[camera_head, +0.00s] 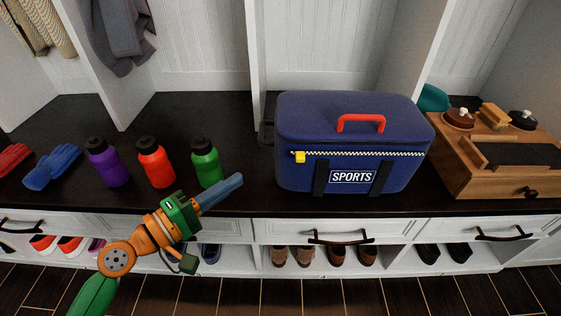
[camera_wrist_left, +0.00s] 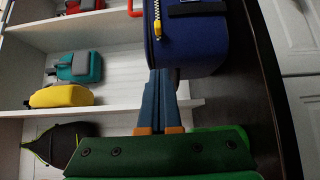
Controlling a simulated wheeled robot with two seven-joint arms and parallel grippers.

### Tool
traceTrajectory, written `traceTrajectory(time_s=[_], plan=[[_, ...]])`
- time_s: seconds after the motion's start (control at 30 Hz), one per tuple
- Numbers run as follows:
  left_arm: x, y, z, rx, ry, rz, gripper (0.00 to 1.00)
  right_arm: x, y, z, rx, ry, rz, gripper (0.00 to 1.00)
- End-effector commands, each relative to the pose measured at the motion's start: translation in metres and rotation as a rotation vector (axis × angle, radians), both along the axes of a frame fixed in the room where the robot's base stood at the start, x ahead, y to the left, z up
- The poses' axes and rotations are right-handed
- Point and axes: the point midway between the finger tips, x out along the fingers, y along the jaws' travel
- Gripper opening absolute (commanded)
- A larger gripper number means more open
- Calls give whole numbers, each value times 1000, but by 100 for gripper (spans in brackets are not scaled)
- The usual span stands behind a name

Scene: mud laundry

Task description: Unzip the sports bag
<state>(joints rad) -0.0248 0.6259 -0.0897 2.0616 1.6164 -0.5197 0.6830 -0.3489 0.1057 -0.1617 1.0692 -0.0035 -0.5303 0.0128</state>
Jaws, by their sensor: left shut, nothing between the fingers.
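The navy sports bag (camera_head: 300,120) stands upright on the dark bench top, with a red handle (camera_head: 360,118) on its lid. A light zipper track (camera_head: 370,154) runs across its front above the "SPORTS" label. The yellow zipper pull (camera_head: 299,157) is at the track's left end. My left gripper (camera_head: 240,178) is shut and empty, left of the bag and apart from the pull in the head view. In the left wrist view, the blue fingers (camera_wrist_left: 165,80) point toward the bag (camera_wrist_left: 195,45), with the yellow pull (camera_wrist_left: 157,28) beyond their tips. My right gripper is not in view.
Purple (camera_head: 108,165), orange (camera_head: 156,163) and green (camera_head: 206,164) bottles stand left of the bag; the green one is close to my left gripper. Blue gloves (camera_head: 52,167) lie farther left. A wooden box (camera_head: 490,165) stands close on the bag's right. Drawers and shoes are below.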

Motion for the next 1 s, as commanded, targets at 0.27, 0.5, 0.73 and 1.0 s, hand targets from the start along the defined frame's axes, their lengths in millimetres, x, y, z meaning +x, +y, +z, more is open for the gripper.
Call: traceTrajectory(time_s=[0.27,0.5,0.73,1.0], plan=[[43,-44,4,-1,-3,-3,0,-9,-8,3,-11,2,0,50],[58,-82,4,-1,1,-4,0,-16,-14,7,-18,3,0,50],[58,-98,1,1,0,-1,0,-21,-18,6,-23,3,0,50],[58,-99,0,2,-1,0,0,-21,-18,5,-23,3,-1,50]])
